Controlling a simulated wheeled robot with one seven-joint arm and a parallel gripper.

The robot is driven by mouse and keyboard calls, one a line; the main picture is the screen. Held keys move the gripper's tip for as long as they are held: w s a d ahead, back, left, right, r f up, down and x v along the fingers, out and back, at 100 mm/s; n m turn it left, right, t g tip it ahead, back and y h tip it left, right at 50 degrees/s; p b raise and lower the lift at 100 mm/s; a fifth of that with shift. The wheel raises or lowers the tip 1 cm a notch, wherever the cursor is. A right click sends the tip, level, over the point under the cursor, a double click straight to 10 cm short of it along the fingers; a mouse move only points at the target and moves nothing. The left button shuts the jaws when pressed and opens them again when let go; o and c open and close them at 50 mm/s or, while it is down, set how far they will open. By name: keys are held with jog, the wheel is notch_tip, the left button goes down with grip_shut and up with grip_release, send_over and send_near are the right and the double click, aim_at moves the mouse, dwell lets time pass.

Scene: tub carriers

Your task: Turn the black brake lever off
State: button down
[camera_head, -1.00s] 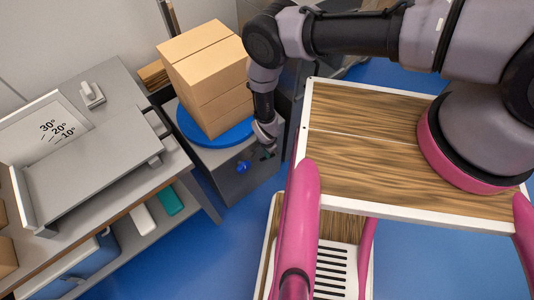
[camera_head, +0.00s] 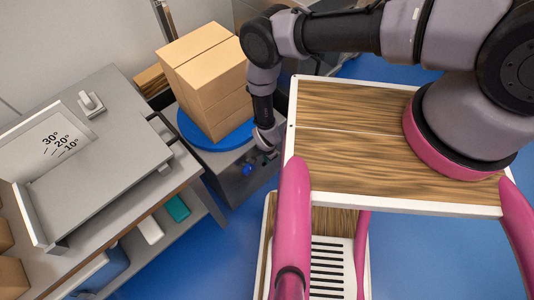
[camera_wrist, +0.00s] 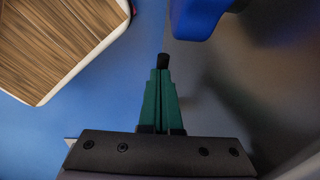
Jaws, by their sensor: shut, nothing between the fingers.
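In the wrist view, a small black piece (camera_wrist: 163,62), which looks like the end of the black brake lever, shows right at the tips of my green fingers. I cannot tell if they touch. My gripper (camera_wrist: 164,76) is shut and empty. In the head view my gripper (camera_head: 269,153) points down beside the front of a grey cabinet (camera_head: 227,178). The lever cannot be made out there; my gripper covers that spot. A blue knob (camera_head: 247,169) sits on the cabinet front, just left of my fingers; it also shows in the wrist view (camera_wrist: 195,18).
Stacked cardboard boxes (camera_head: 212,85) stand on a blue round turntable (camera_head: 190,130) atop the cabinet. A grey bench (camera_head: 125,110) with a tilted plate and angle marks stands at left. My wooden deck lies right of my gripper. Blue floor (camera_head: 225,225) is open between bench and deck.

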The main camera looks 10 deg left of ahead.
jog(key=shift+s+a+f, duration=0.2)
jog(key=shift+f, duration=0.2)
jog(key=shift+s+a+f, duration=0.15)
jog(key=shift+f, duration=0.35)
